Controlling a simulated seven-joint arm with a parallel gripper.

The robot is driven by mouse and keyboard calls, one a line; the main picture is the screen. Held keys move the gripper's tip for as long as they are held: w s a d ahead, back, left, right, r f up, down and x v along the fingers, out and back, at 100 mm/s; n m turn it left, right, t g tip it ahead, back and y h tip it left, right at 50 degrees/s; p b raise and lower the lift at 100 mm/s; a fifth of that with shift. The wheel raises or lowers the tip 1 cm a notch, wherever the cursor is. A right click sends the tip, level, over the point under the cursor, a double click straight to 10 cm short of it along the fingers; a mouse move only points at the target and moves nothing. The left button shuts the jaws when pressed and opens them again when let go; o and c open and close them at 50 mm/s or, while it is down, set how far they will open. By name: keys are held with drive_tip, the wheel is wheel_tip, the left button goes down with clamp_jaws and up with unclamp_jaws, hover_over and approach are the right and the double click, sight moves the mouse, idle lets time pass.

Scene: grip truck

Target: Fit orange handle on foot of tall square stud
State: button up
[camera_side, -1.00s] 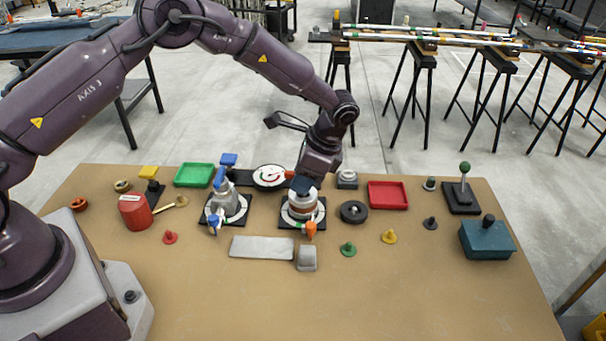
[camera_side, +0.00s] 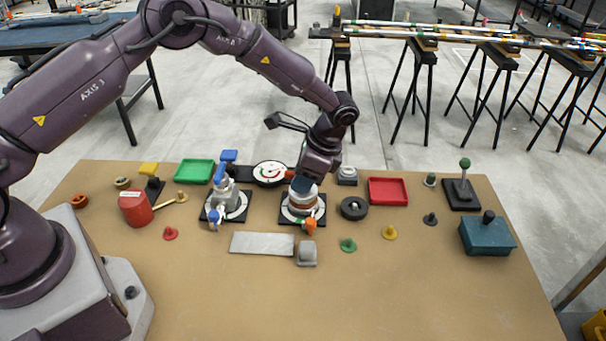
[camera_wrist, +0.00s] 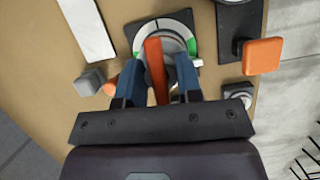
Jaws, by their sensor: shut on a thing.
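The orange handle (camera_wrist: 155,65) is a long bar between the blue fingers of my gripper (camera_wrist: 157,75), which is shut on it. It lies above a round white dial on a black square base (camera_wrist: 193,62). In the side view my gripper (camera_side: 303,187) is over the right-hand dial fixture (camera_side: 288,220) and hides the handle there. I cannot tell which part is the tall square stud. The contact under the handle is hidden.
A similar fixture with a blue lever (camera_side: 219,175) stands to the left. A grey block (camera_side: 307,254), a pale flat plate (camera_side: 262,244) and an orange knob (camera_side: 310,222) lie in front. A black ring (camera_side: 353,208) is close on the right. The front table is clear.

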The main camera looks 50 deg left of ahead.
drive_tip(key=shift+f, duration=0.25)
idle(0.6)
drive_tip(key=o, duration=1.4)
drive_tip(key=shift+c, duration=0.2)
drive_tip(key=shift+r, duration=3.8)
drive_tip(key=shift+s+d+f+n+h, duration=0.15)
drive_tip(key=shift+s+f+n, duration=0.2)
drive_tip(key=shift+s, duration=0.2)
drive_tip(key=shift+s+d+f+n+h, duration=0.15)
drive_tip(key=shift+s+f+n, duration=0.2)
drive_tip(key=shift+s, duration=0.15)
drive_tip(key=s+a+r+n+t+h, duration=0.1)
drive_tip(key=s+r+n+t, duration=0.3)
drive_tip(key=s+r, duration=0.7)
drive_tip(key=s+a+r+n+t+h, duration=0.1)
drive_tip(key=s+a+r+n+t, duration=0.2)
drive_tip(key=s+r, duration=0.8)
drive_tip(key=s+n+t, duration=0.1)
drive_tip(key=s, duration=0.1)
drive_tip(key=shift+s+a+r+n+h, duration=0.2)
drive_tip(key=shift+s+a+n+h, duration=0.1)
drive_tip(key=shift+h, duration=0.1)
